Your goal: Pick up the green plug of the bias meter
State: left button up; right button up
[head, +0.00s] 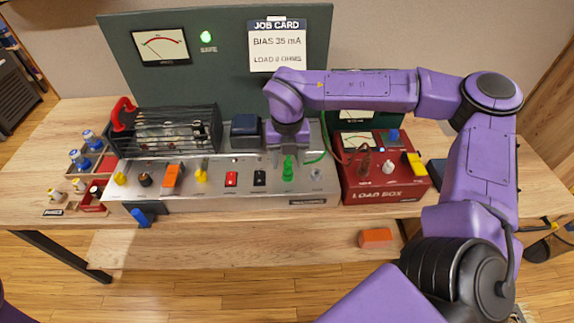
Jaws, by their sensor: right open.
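The green plug (288,171) stands upright on the right part of the grey amp chassis (215,195), and a green cable (325,147) runs up behind it to the right. My right gripper (288,156) points down directly over the green plug. Its jaws are open, with the fingertips close around or just above the plug's top; I cannot tell whether they touch it. The back panel carries a meter (161,46); another meter behind my right arm is partly hidden. My left gripper is not in view.
A red load box (385,195) with knobs stands right of the chassis. A caged tube section (165,130) with a red handle is at the left. Small trays with bottles and parts (85,160) sit far left. An orange block (376,238) lies at the front. A job card (277,46) hangs behind.

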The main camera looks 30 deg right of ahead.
notch_tip(320, 180, down, 3)
jog(key=shift+d+r, duration=0.1)
jog(key=shift+r, duration=0.1)
grip_shut()
